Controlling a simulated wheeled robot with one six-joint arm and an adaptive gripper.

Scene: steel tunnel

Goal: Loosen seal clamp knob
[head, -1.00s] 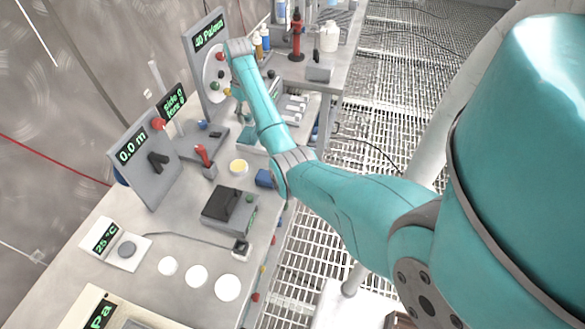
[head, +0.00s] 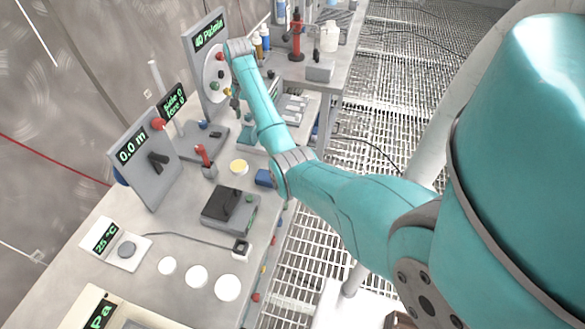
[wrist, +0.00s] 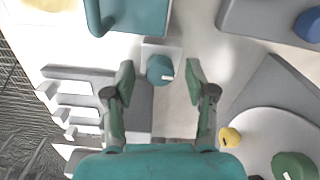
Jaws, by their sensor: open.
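In the wrist view a small round teal knob (wrist: 160,69) with a white mark sits on a pale block, in front of a larger teal box. It appears to be the seal clamp knob, though no label shows. My gripper (wrist: 159,75) is open and empty, with one green finger on each side of the knob in the picture. Gaps show on both sides; the height above the knob cannot be told. In the head view my gripper (head: 235,100) is small and partly hidden by my arm, beside the grey gauge panel. The knob cannot be made out there.
Grey stepped pieces (wrist: 75,100) lie left of my gripper. A white round dial with a yellow knob (wrist: 230,137) and a green knob (wrist: 294,166) is close at right.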

